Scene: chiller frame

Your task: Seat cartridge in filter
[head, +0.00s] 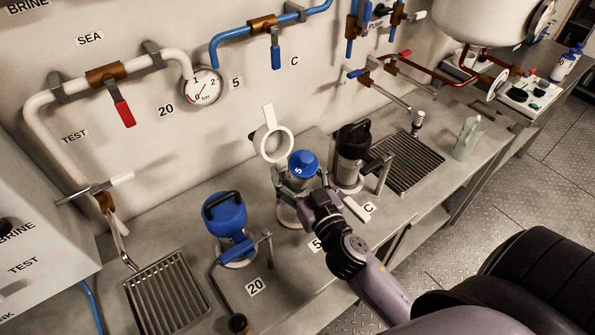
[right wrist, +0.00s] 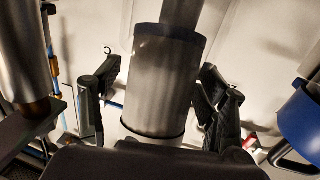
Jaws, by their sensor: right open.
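The cartridge has a blue cap marked 5 (head: 303,160) and a grey body. It stands upright at the middle filter (head: 287,216), whose pale ring-shaped lid (head: 272,144) is raised behind it. My right gripper (head: 305,191) is open, with its fingers on either side of the grey body below the cap. In the right wrist view, which appears upside down, my right gripper (right wrist: 158,95) straddles a grey cylinder (right wrist: 158,90) with a dark band at one end. Narrow gaps show beside the fingers. How deep the cartridge sits is hidden. My left gripper is out of view.
A blue-topped filter (head: 226,213) marked 20 stands left, with a black-topped filter (head: 352,150) marked C close on the right. Drain grates (head: 165,295) flank them. Pipes, a red-handled valve (head: 124,113) and a gauge (head: 203,86) line the wall behind.

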